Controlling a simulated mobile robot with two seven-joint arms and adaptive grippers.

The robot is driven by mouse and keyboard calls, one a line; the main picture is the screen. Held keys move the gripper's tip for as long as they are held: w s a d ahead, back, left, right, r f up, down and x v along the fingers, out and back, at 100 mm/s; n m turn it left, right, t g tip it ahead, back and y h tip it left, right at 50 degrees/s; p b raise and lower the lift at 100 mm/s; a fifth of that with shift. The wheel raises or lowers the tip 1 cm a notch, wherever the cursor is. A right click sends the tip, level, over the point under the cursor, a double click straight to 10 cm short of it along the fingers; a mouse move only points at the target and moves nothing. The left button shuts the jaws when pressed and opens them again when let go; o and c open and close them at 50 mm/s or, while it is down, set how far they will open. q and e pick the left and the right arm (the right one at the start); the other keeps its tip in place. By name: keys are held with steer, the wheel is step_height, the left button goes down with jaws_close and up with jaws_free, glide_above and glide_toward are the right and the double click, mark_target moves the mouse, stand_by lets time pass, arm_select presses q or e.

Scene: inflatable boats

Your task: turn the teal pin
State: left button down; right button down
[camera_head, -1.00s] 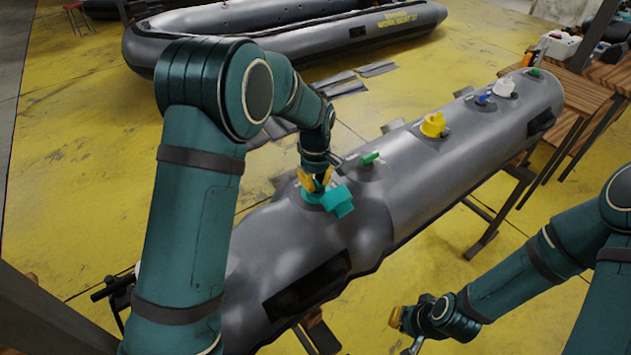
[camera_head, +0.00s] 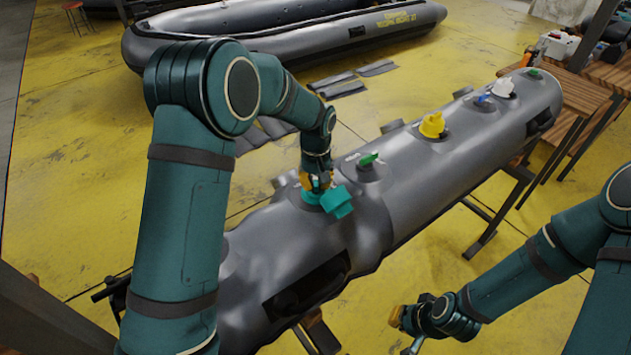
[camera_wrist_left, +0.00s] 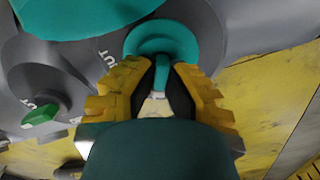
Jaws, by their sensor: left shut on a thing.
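The teal valve (camera_head: 313,197) sits on top of the grey inflatable tube, with its teal cap (camera_head: 337,202) hanging to the right side. My left gripper (camera_head: 317,181) comes down on the valve from above. In the left wrist view, the yellow fingers (camera_wrist_left: 161,92) are closed on the teal pin (camera_wrist_left: 162,64) at the middle of the round teal valve body (camera_wrist_left: 175,38). The pin's lower part is hidden between the fingers. My right gripper (camera_head: 398,318) is low at the right front, away from the tube, and its jaw opening is too small to tell.
Along the grey tube (camera_head: 430,185) stand a green pin (camera_head: 369,159), a yellow valve (camera_head: 432,125), a blue pin (camera_head: 483,98), a white valve (camera_head: 503,88) and another green pin (camera_head: 535,72). A grey boat (camera_head: 270,40) lies behind. Wooden tables (camera_head: 580,95) stand at the right.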

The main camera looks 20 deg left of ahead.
mark_target(317, 183)
arm_select(q)
steer(key=m, duration=0.5)
steer(key=shift+s+d+f+m, duration=0.1)
steer(key=shift+m, duration=0.2)
steer(key=m, duration=0.5)
steer(key=shift+d+m+p, duration=0.1)
steer(key=shift+m+p, duration=0.2)
steer(key=shift+p, duration=0.05)
steer(key=c, duration=1)
jaws_free()
step_height(317, 183, up, 12)
steer(key=shift+r, duration=0.1)
